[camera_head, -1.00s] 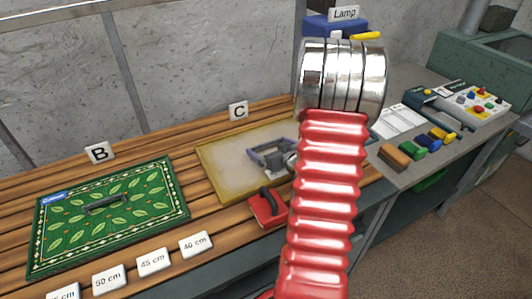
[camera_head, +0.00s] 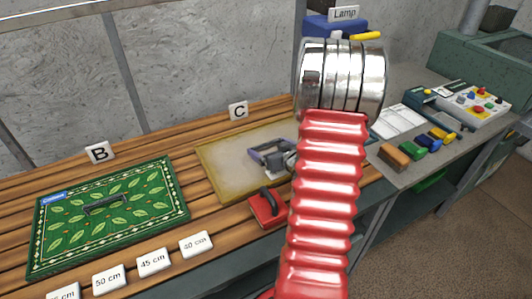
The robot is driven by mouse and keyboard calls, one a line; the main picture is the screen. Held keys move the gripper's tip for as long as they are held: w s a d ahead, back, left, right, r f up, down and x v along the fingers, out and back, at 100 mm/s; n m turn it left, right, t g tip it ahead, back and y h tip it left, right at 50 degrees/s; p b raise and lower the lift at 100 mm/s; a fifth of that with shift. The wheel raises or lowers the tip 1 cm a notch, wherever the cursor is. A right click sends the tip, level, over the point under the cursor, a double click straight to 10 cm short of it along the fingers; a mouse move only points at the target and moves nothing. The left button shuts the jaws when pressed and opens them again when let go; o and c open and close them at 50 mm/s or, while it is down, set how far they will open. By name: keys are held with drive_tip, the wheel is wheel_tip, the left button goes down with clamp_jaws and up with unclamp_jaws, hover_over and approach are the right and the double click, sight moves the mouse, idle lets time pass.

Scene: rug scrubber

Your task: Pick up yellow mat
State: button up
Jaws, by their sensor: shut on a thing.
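The yellow mat (camera_head: 225,170) is a pale, cloudy yellow rectangle with a darker yellow edge. It lies on the wooden slatted bench behind the red tool, by the C sign. My gripper (camera_head: 262,156) is at the middle of the mat and is shut on it. The exact part held is hidden by the jaws. My red ribbed arm and its shiny metal joint cover the mat's right side. I cannot tell whether the mat touches the bench all round.
A green leaf-patterned mat (camera_head: 105,214) with a dark handle lies left by the B sign (camera_head: 99,153). A red tool (camera_head: 267,207) with a black handle stands at the yellow mat's front edge. White centimetre labels (camera_head: 153,262) line the bench front. Coloured brushes (camera_head: 428,145) and a control box (camera_head: 478,105) are right.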

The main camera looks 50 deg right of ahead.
drive_tip(key=shift+c, duration=1.4)
drive_tip(key=shift+r, duration=0.2)
wheel_tip(320, 180, up, 10)
